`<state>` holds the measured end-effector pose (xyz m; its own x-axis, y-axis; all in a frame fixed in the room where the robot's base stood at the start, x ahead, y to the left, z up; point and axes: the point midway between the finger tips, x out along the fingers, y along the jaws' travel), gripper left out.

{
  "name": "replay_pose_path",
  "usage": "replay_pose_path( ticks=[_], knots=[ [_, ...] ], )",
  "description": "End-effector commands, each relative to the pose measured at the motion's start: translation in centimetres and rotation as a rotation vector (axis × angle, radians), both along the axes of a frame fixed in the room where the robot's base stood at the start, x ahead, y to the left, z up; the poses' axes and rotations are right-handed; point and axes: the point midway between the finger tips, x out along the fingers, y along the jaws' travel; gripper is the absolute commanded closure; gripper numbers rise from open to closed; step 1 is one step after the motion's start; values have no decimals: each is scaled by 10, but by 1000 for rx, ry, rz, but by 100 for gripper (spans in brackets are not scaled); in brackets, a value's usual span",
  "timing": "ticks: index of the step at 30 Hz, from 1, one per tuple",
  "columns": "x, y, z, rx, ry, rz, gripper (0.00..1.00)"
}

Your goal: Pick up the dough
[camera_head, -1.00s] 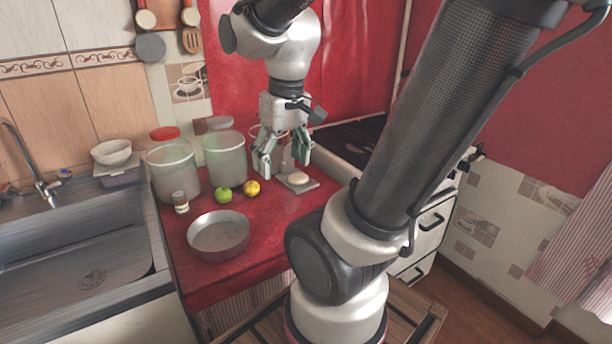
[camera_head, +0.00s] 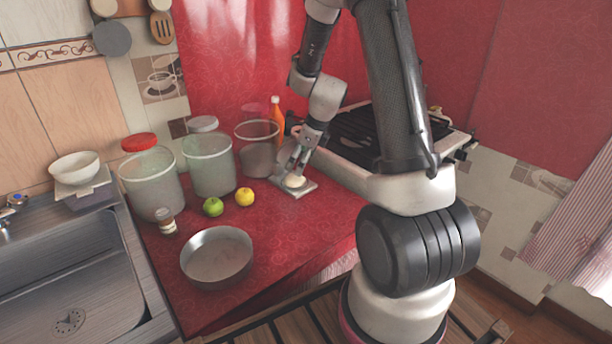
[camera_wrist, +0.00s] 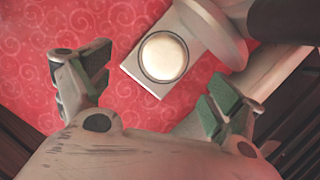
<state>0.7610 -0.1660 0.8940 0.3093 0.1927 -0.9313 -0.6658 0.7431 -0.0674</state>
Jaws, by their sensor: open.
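The dough (camera_head: 294,181) is a pale round lump on a light square-cornered board (camera_head: 306,188) near the back right of the red counter. In the wrist view the dough (camera_wrist: 164,57) lies on the board (camera_wrist: 150,88), ahead of and between the fingers. My gripper (camera_head: 290,171) is right by the dough in the head view. In the wrist view my gripper (camera_wrist: 150,88) has its fingers spread wide with nothing between them. I cannot tell the exact height of the fingertips above the board.
A grey round object (camera_wrist: 215,30) stands beside the dough. Clear canisters (camera_head: 208,165), an orange bottle (camera_head: 277,122), a green apple (camera_head: 213,207), a yellow fruit (camera_head: 245,197) and a metal pan (camera_head: 217,258) share the counter. The stove (camera_head: 350,140) is to the right. The counter's front right is bare.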

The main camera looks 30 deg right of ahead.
Motion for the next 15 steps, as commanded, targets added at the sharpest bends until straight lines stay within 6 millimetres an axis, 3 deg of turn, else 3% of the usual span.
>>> replay_pose_path(
  ticks=[6,11,15],
  knots=[
    [7,-4,2,54,7,-219,8],
    [10,-3,-4,72,17,-273,8],
    [15,-1,-20,72,19,-274,8]
  ],
)
